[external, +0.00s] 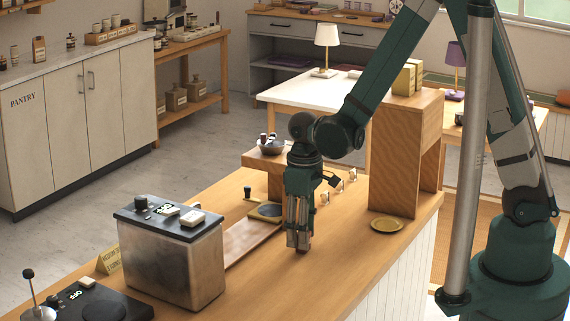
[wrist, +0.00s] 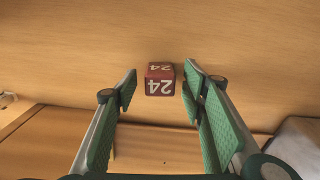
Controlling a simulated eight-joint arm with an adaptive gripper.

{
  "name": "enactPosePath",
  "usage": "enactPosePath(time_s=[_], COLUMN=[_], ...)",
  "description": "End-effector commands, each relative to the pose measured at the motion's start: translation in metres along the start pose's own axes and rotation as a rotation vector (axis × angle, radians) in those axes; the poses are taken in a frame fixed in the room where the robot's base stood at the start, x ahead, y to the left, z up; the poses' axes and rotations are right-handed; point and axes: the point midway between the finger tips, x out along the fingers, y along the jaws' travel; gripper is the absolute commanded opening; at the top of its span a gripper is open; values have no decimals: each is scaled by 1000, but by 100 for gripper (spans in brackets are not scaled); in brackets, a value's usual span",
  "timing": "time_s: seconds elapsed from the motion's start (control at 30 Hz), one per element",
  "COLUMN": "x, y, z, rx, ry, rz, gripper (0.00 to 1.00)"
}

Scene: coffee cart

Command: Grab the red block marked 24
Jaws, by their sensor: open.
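The red block marked 24 (wrist: 160,79) lies on the wooden counter in the wrist view, with white digits on two faces. It sits between the tips of my gripper (wrist: 159,84), whose green-padded fingers stand apart on either side of it. A gap shows on both sides of the block, so the fingers are not closed on it. In the external view my gripper (external: 299,244) points straight down, low over the counter. The block is mostly hidden there, with only a small reddish bit (external: 302,251) at the fingertips.
A metal box with a dark control top (external: 170,255) stands left of my gripper. A yellow plate (external: 387,224) and a tall wooden cabinet (external: 395,165) stand to the right.

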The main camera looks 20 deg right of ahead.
Motion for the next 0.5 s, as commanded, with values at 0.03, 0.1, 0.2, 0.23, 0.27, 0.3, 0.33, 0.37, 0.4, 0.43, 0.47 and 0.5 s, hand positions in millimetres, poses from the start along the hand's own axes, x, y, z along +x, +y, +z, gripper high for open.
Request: enactPosePath(time_s=[0.03, 0.1, 0.2, 0.23, 0.27, 0.3, 0.33, 0.37, 0.4, 0.43, 0.47, 0.5], x=[5, 11, 17, 18, 19, 20, 20, 21, 21, 21, 21, 21], y=[0, 0, 0, 0, 0, 0, 0, 0, 0, 0, 0, 0], z=[0, 0, 0, 0, 0, 0, 0, 0, 0, 0, 0, 0], rx=[0, 0, 0, 0, 0, 0, 0, 0, 0, 0, 0, 0], ry=[0, 0, 0, 0, 0, 0, 0, 0, 0, 0, 0, 0], rz=[0, 0, 0, 0, 0, 0, 0, 0, 0, 0, 0, 0], gripper=[41, 41, 41, 41, 41, 41, 41, 41, 41, 41, 41, 41])
